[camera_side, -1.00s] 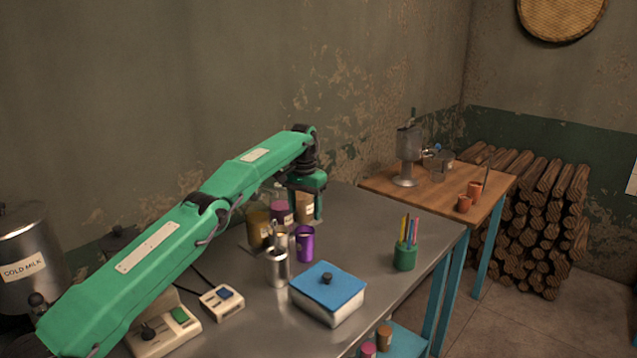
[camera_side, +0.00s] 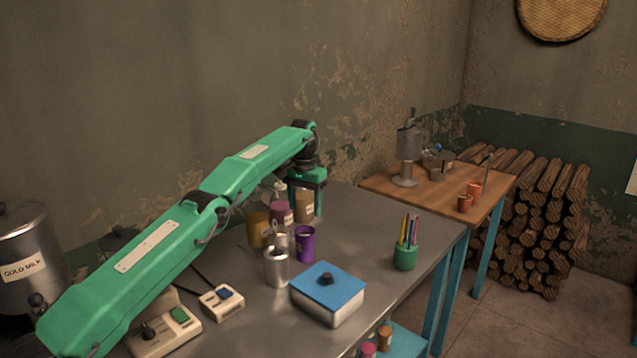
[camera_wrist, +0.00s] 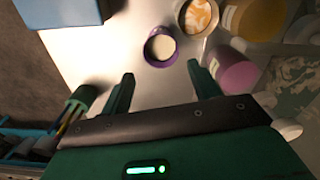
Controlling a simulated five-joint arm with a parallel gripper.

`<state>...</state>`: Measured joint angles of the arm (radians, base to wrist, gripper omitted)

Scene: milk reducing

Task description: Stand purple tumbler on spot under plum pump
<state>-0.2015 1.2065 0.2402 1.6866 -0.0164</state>
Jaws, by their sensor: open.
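The purple tumbler (camera_side: 305,245) stands upright on the metal table, in front of the row of pump bottles. In the wrist view its open purple rim (camera_wrist: 162,64) lies beyond my fingertips, roughly between them. The plum pump bottle (camera_side: 281,213) stands behind it and to the left; in the wrist view its plum body (camera_wrist: 236,71) is right of the tumbler. My gripper (camera_wrist: 163,84) is open and empty, with both fingers apart from the tumbler. In the side view my gripper (camera_side: 309,198) hangs by the brown bottle. I cannot make out the spot under the plum pump.
A mustard bottle (camera_side: 258,230) and a brown bottle (camera_side: 305,206) flank the plum one. A steel cup (camera_side: 277,268) stands front left of the tumbler. A blue-lidded box (camera_side: 328,292) and a green pen cup (camera_side: 405,257) stand right. The table's back right is clear.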

